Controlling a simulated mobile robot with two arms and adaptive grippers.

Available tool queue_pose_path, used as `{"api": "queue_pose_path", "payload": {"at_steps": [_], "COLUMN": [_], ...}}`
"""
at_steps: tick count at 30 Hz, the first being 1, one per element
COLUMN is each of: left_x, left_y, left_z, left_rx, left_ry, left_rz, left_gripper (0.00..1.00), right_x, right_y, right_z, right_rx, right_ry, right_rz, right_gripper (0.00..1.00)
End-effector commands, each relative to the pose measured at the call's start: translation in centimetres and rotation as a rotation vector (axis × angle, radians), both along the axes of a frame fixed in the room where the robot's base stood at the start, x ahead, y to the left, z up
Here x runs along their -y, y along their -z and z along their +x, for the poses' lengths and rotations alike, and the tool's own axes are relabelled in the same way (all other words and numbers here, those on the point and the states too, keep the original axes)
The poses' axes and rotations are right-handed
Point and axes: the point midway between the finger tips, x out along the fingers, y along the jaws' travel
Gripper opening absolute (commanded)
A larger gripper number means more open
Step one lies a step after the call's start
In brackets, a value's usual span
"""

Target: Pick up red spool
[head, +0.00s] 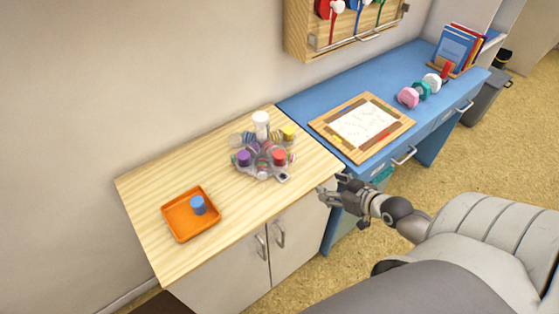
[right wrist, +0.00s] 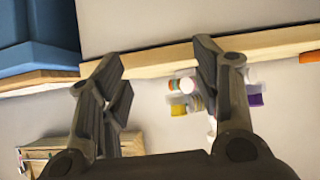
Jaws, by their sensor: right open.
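The red spool (head: 279,157) stands at the front right of a spool rack (head: 283,177) on the light wood cabinet top. Purple, yellow, white and other spools are around it. My right gripper (head: 328,190) is open and empty, beyond the cabinet's right front edge and apart from the rack. In the right wrist view, the two fingers of the right gripper (right wrist: 160,62) are spread wide. My left gripper is not in view.
An orange tray (head: 180,232) with a blue spool (head: 198,206) lies left on the cabinet top (head: 150,185). A blue desk (head: 310,98) adjoins at the right, with a framed board (head: 362,121) and dumbbells (head: 408,97). A tool rack (head: 300,35) hangs on the wall. Bare wood surrounds the spool rack.

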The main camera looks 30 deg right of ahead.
Motion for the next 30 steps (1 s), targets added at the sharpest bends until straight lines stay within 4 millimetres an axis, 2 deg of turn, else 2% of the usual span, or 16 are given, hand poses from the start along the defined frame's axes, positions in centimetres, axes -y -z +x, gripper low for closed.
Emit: {"api": "queue_pose_path", "payload": {"at_steps": [1, 3, 6, 10, 14, 24, 30], "left_x": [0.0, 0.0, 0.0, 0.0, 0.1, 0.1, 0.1], "left_y": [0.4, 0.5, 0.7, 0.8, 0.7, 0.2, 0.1], "left_z": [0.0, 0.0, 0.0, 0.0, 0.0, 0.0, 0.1], "left_rx": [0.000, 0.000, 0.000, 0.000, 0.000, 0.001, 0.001], "left_ry": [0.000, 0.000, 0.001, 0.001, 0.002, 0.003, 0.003], "left_rz": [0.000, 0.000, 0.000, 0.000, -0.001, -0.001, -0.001], "left_gripper": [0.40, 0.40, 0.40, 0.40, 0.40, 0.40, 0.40], "right_x": [-1.2, -2.8, -4.9, -6.5, -6.9, -7.7, -8.1], "right_y": [-2.9, -6.3, -9.9, -12.3, -12.7, -11.3, -10.8], "right_z": [0.8, 1.6, 2.2, 2.3, 2.8, 6.3, 7.3], "right_rx": [0.045, 0.094, 0.145, 0.178, 0.186, 0.187, 0.185], "right_ry": [-0.044, -0.093, -0.153, -0.196, -0.205, -0.202, -0.203], "right_rz": [0.007, 0.020, 0.035, 0.048, 0.052, 0.052, 0.051], "right_gripper": [0.58, 0.58, 0.58, 0.58, 0.58, 0.58, 0.58]}}
